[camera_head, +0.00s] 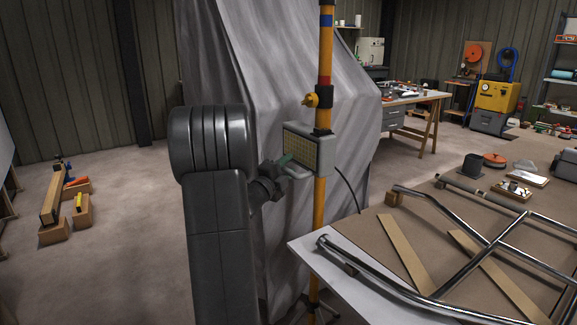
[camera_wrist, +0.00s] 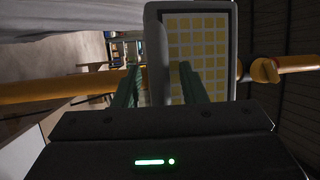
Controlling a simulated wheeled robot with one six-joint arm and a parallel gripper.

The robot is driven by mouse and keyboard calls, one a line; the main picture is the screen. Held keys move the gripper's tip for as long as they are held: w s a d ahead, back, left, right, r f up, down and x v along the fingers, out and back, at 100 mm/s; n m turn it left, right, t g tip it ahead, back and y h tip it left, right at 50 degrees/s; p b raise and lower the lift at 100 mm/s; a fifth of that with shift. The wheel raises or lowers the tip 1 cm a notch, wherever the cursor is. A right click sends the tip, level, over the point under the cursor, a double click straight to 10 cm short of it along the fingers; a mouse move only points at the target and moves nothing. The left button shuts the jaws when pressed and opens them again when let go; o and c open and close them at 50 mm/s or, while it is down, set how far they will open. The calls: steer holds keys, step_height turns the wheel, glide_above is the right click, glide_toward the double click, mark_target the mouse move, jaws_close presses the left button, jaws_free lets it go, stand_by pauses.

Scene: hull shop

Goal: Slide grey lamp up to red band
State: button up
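The grey lamp (camera_head: 322,158), a boxy housing with a yellow gridded face, sits on the upright yellow pole (camera_head: 319,210). The red band (camera_head: 325,80) is higher on the pole, above a black collar with a yellow knob (camera_head: 311,100). My gripper (camera_head: 287,160) is at the lamp's lower left, in front of its face. In the wrist view the pole lies sideways and the lamp (camera_wrist: 234,60) fills the upper middle. My two green fingers (camera_wrist: 160,75) stand apart, one past the lamp's left edge and one over its face; I cannot tell whether they touch it.
A blue band (camera_head: 326,20) is near the pole's top. A grey draped sheet (camera_head: 270,60) hangs close behind. A workbench (camera_head: 385,235) with bent metal tubing (camera_head: 440,208) stands at the right. The floor at left is mostly open, with wooden blocks (camera_head: 53,232) on it.

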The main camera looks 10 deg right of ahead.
steer(key=shift+w+d+r, duration=0.1)
steer(key=shift+w+d, duration=0.15)
steer(key=shift+d, duration=0.1)
steer(key=shift+c, duration=0.5)
steer(key=c, duration=0.7)
steer(key=shift+r+b, duration=0.3)
steer(key=shift+r, duration=0.4)
jaws_close()
steer(key=o, duration=0.8)
jaws_free()
steer(key=shift+a+f, duration=0.1)
steer(key=b+v, duration=0.1)
steer(key=v, duration=1.2)
steer(key=shift+s+a, duration=0.25)
steer(key=shift+s, duration=0.05)
